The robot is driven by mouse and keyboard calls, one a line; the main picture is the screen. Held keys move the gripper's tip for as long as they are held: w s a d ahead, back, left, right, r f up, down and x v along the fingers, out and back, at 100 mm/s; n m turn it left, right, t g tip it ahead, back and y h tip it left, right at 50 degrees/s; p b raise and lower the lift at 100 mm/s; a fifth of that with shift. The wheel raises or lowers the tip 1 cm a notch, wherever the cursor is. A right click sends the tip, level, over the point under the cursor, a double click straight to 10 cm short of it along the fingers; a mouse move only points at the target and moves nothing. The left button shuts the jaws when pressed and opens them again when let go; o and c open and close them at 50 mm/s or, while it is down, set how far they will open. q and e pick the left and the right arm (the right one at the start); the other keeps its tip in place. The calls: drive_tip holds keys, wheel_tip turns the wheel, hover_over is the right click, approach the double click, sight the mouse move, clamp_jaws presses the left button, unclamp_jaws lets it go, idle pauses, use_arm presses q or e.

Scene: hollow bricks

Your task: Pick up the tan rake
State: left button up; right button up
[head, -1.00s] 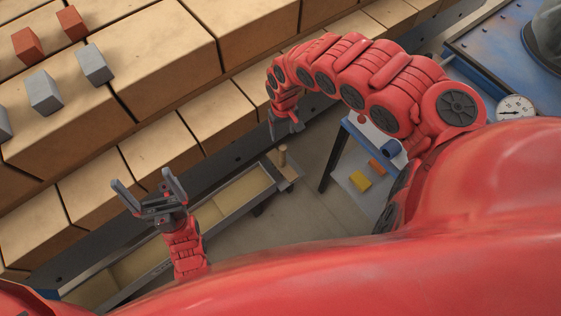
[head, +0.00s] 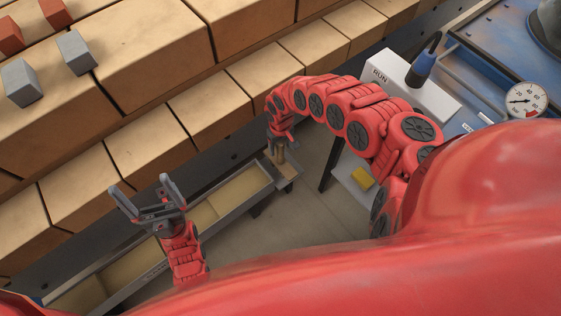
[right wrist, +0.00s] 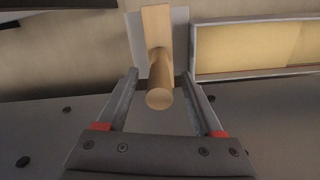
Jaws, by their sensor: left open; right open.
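The tan rake shows in the right wrist view as a light wooden piece with a round handle (right wrist: 160,80) pointing toward the camera. In the head view its wooden handle (head: 280,156) stands at the right end of the long trough. My right gripper (right wrist: 159,74) is open, with one finger on each side of the handle; I cannot tell whether either touches it. In the head view the right gripper (head: 275,149) is at the rake, partly covering it. My left gripper (head: 140,184) is open and empty, above the trough's left part.
The long grey trough (head: 232,211) holds tan material and runs along the foot of the stepped tan blocks (head: 140,155). Red and grey bricks (head: 76,52) lie on the upper blocks. A blue bench (head: 485,65) with a gauge (head: 524,100) and a white RUN box (head: 400,85) is at right.

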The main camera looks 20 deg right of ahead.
wheel_tip(320, 180, down, 2)
drive_tip(key=shift+f, duration=0.2)
clamp_jaws()
idle(1.4)
